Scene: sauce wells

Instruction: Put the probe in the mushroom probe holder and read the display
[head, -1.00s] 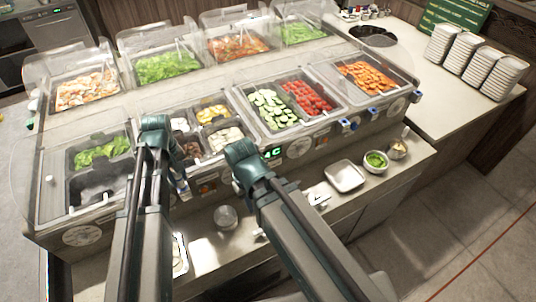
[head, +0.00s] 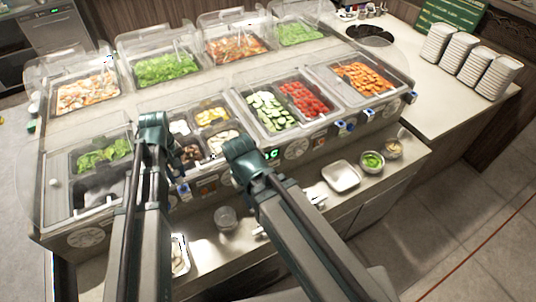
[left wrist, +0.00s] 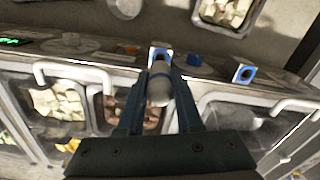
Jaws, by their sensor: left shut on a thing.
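In the left wrist view my left gripper (left wrist: 160,98) is shut on the probe's grey handle (left wrist: 159,88), which has a blue band. The handle lines up with a blue-and-white holder (left wrist: 160,54) on the counter front, by a well of brown mushrooms (left wrist: 133,115). I cannot tell whether the probe tip is inside it. In the head view my left gripper (head: 173,170) is by the front panel, largely hidden by its arm. The mushrooms (head: 189,153) show between the arms. A green-lit display (head: 270,154) is partly covered by my right arm. My right gripper's fingers are out of sight.
A second blue holder (left wrist: 243,73) sits to the right in the left wrist view. Clear sneeze guards (head: 95,70) cover the back wells.

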